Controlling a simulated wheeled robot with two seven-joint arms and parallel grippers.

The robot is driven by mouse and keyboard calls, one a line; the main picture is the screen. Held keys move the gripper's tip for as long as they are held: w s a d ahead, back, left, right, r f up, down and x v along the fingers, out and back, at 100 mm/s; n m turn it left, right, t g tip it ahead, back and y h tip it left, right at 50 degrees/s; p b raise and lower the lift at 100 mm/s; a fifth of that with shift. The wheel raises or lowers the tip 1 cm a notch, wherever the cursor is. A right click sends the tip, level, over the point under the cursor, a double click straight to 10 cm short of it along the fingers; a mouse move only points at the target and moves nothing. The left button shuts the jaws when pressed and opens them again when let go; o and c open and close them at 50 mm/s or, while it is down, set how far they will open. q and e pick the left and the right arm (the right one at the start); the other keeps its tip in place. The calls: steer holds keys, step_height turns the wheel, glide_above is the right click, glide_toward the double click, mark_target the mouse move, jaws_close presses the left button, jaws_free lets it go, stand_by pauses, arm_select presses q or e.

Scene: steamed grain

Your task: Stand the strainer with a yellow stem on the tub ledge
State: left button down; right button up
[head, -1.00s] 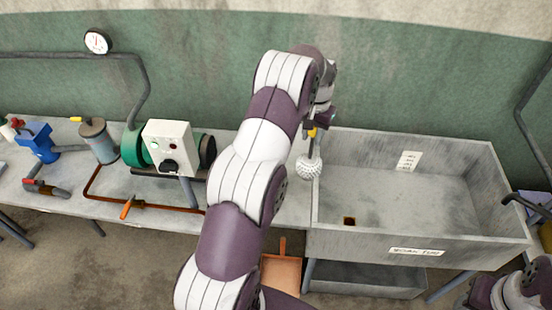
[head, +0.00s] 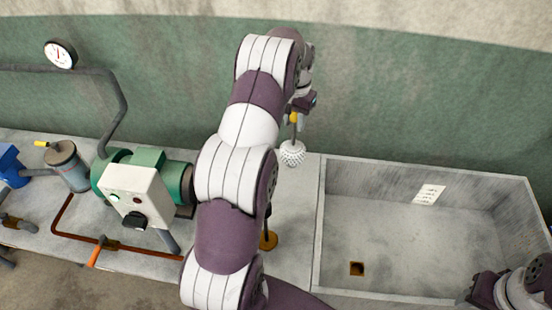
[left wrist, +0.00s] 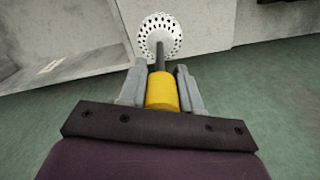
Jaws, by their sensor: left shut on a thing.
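The strainer has a white perforated round head (head: 292,153) on a dark rod with a yellow stem (head: 294,118). My left gripper (head: 299,106) is shut on the yellow stem, and the head hangs down. The left wrist view shows the yellow stem (left wrist: 161,92) between both fingers and the perforated head (left wrist: 160,36) beyond. The grey tub (head: 440,255) is at the right, with a raised rim. The strainer is left of the tub's back-left corner, apart from its rim in the picture; its height above the bench is unclear. My right gripper's jaws are not visible.
A green motor with a white switch box (head: 138,198), a grey canister (head: 66,165) and an orange-handled pipe (head: 97,250) are on the bench at left. An orange-brown disc with a stem (head: 268,241) stands beside my arm.

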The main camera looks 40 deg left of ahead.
mark_target(294, 139)
arm_select(q)
steer(key=s+a+f+p, duration=0.2)
steer(key=a+f+p, duration=0.2)
steer(key=f, duration=0.3)
steer(key=shift+s+a+f, duration=0.25)
steer(key=shift+a, duration=0.05)
steer(key=c, duration=0.8)
jaws_free()
steer(key=shift+w, duration=0.1)
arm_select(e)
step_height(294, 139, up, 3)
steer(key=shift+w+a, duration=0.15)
